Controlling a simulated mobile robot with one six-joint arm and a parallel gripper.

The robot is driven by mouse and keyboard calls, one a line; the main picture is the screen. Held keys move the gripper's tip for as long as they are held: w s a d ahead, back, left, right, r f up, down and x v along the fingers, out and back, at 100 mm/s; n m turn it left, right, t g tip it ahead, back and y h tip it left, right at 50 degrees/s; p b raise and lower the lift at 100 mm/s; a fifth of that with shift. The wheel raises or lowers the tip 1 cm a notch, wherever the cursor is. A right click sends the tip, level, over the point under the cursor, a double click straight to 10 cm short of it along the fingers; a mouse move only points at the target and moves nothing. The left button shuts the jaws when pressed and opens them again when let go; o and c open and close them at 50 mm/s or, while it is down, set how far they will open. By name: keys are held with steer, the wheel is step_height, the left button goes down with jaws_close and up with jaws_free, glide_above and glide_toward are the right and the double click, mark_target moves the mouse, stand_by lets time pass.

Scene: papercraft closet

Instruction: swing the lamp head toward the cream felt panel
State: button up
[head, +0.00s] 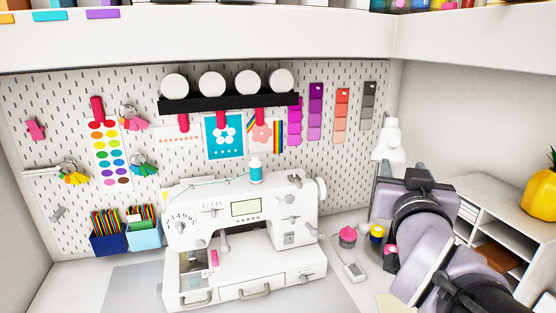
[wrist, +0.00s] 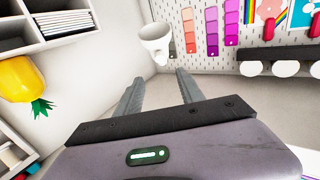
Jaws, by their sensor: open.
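The white lamp head (head: 389,143) is near the back right corner, its opening tilted down. Its lower stem is mostly hidden behind my arm in the head view. In the wrist view the lamp head (wrist: 155,42) shows just beyond the fingertips, roughly in line with the gap between them. My gripper (wrist: 158,84) is open and empty. I cannot tell from these views how far the tips are from the lamp. I cannot clearly identify the cream felt panel in either view.
A white sewing machine (head: 245,213) stands mid-desk. Pink (head: 348,235) and yellow (head: 377,231) small items sit between it and my arm. A cubby shelf (head: 490,240) with a yellow pineapple pot (head: 541,190) is at right. A pegboard (head: 60,120) backs the desk.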

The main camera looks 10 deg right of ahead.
steer(key=shift+v, duration=0.95)
